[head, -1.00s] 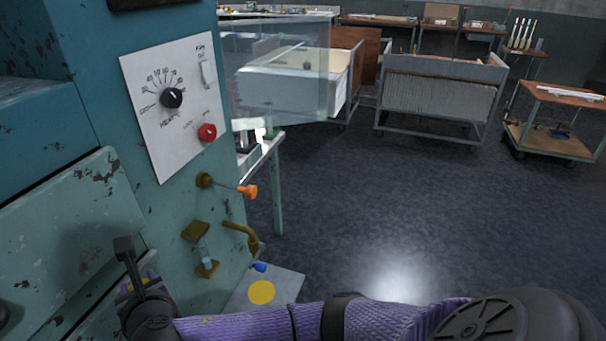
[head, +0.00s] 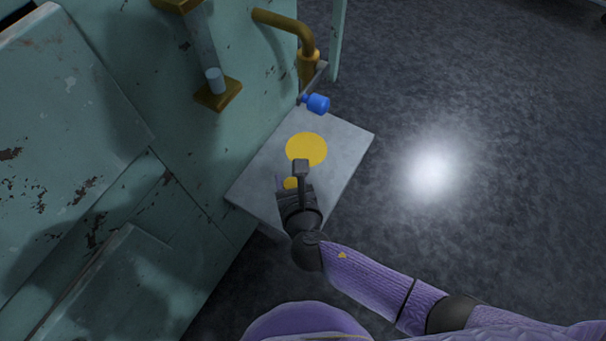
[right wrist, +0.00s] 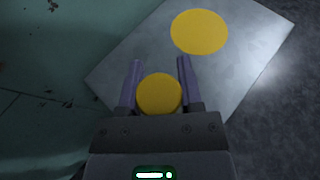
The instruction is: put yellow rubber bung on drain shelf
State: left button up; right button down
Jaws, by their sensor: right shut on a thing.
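The yellow rubber bung (head: 290,183) is in my right gripper (head: 295,175), partly hidden by the gripper in the head view. In the right wrist view the bung (right wrist: 159,94) sits between the two fingers of the gripper (right wrist: 159,66), which is shut on it. The drain shelf (head: 345,138) is a grey plate low on the machine's side, with a flat yellow disc (head: 306,149) on it. The gripper and bung are over the shelf's near part, short of the disc. I cannot tell the height of the bung above the plate. My left gripper is not in view.
The worn green machine (head: 200,135) stands close on the left. A brass bent pipe (head: 285,22) and a blue-handled valve (head: 317,104) stick out by the shelf's far end. A brass-ended sight glass (head: 213,80) is on the machine's face. Dark floor on the right is clear.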

notch_tip(320, 180, down, 7)
jog(key=b, duration=0.4)
jog(key=shift+s+r, duration=0.1)
jog(key=shift+s, duration=0.05)
jog(key=shift+f+b, duration=0.6)
jog(key=shift+b, duration=0.1)
jog(key=shift+r, duration=0.25)
jog(key=shift+f, duration=0.15)
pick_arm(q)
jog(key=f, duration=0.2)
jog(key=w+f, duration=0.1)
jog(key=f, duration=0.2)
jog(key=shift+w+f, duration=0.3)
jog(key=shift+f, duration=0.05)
pick_arm(e)
jog(key=shift+c, duration=1.3)
grip_release()
